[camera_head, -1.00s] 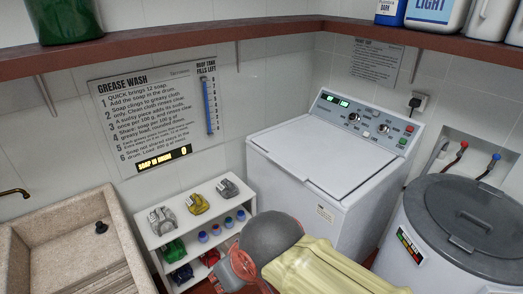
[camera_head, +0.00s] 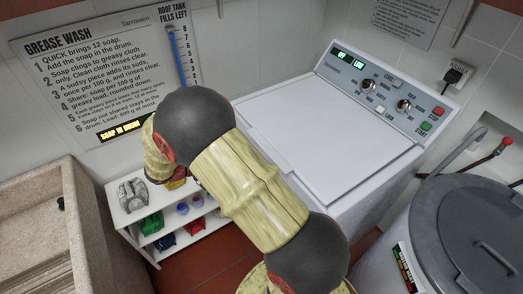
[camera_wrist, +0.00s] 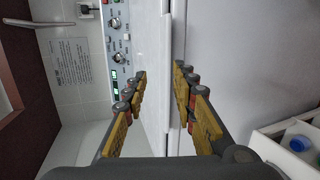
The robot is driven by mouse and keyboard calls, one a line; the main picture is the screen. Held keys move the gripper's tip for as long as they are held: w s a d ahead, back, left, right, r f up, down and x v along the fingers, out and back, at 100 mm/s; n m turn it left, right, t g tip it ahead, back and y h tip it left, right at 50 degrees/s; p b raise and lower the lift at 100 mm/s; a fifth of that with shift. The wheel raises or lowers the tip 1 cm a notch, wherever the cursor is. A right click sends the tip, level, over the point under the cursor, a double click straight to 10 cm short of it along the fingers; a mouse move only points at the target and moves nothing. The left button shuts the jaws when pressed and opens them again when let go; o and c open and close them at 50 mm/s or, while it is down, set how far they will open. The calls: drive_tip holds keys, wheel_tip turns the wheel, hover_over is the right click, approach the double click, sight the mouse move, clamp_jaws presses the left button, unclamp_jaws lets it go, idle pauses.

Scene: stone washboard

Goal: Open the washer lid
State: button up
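The white washer (camera_head: 392,172) stands against the back wall in the head view. Its lid (camera_head: 320,118) lies flat and shut below the control panel (camera_head: 385,95). In the head view my arm crosses in front of the washer's left side and hides my gripper. In the wrist view my gripper (camera_wrist: 161,74) is open and empty. Its fingers point at the washer, one on each side of the lid's long vertical-looking edge (camera_wrist: 166,90). The lid's top is on the left and the washer's side (camera_wrist: 240,60) on the right. I cannot tell whether a finger touches it.
A round grey-lidded tub (camera_head: 480,225) stands close on the right. A white shelf (camera_head: 118,210) with bottles and cloth-like items stands left of the washer. A stone basin (camera_head: 45,225) is at far left. A plug and hoses are on the right wall.

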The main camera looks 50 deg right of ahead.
drive_tip(key=w+d+f+h, duration=0.3)
drive_tip(key=f+h, duration=0.1)
drive_tip(key=f, duration=0.1)
drive_tip(key=b+x, duration=0.1)
drive_tip(key=x, duration=0.6)
drive_tip(key=shift+d+n, duration=0.3)
drive_tip(key=shift+d, duration=0.05)
drive_tip(key=shift+f, duration=0.1)
drive_tip(key=shift+c, duration=0.6)
clamp_jaws()
